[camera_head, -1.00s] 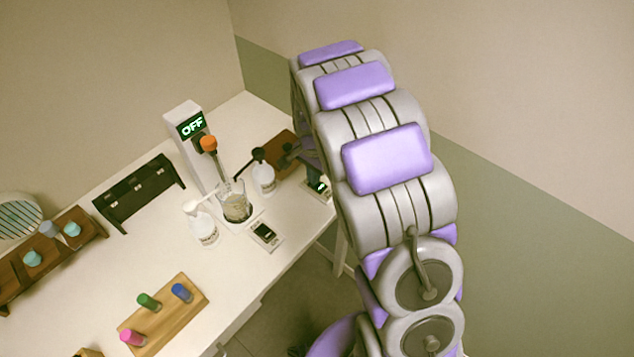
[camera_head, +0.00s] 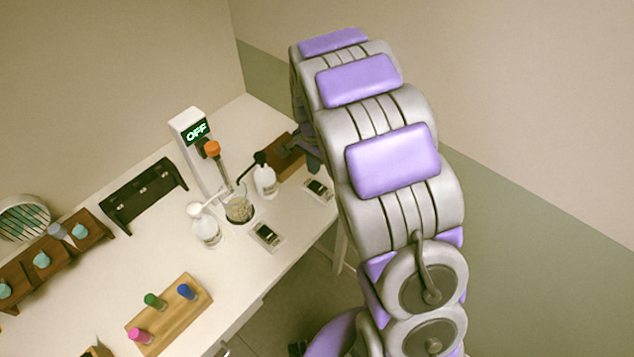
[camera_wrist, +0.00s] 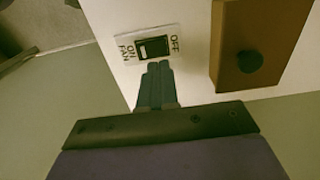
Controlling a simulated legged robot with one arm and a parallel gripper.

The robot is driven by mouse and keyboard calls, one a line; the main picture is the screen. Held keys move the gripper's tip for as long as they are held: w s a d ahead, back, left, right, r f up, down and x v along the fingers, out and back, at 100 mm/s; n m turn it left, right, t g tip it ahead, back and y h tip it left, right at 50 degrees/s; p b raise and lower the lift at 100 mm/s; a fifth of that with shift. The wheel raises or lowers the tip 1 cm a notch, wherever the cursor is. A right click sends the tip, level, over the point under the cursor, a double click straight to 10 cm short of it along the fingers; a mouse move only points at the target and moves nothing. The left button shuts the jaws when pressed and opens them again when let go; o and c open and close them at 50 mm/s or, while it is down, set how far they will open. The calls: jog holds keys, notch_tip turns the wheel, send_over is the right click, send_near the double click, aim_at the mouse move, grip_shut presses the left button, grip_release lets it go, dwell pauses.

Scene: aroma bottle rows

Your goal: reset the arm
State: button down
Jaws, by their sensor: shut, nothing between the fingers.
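My gripper (camera_wrist: 158,72) shows in the wrist view with its two dark fingers together and nothing between them. The fingertips appear just below a white switch plate (camera_wrist: 128,44) marked ON, OFF and FAN, overlapping its lower edge in the picture; I cannot tell whether they touch. In the head view my grey and purple arm rises at the right and curves over the table's far end. It hides most of the gripper there. The fan switch plate (camera_head: 318,189) is in plain sight beside the arm.
The white table (camera_head: 90,285) holds a stirrer stand (camera_head: 188,125) reading OFF, a beaker (camera_head: 239,211), two white bottles (camera_head: 206,230), another switch plate (camera_head: 265,236) and a wooden rack (camera_head: 180,318) with coloured-cap vials. A brown block (camera_wrist: 231,62) stands right of the fan switch. Floor lies right of the table.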

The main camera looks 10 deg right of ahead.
jog(key=shift+r, duration=0.7)
jog(key=shift+r, duration=0.1)
jog(key=s+d+r+n, duration=0.1)
jog(key=s+r+n, duration=0.3)
jog(key=s, duration=0.5)
jog(key=s+r+n, duration=0.1)
jog(key=s+r, duration=0.5)
jog(key=s, duration=0.3)
jog(key=s+r+n+g, duration=0.1)
jog(key=s+n, duration=0.5)
jog(key=s, duration=1.2)
jog(key=shift+r+g, duration=0.4)
jog(key=shift+r, duration=0.3)
jog(key=shift+a, duration=0.1)
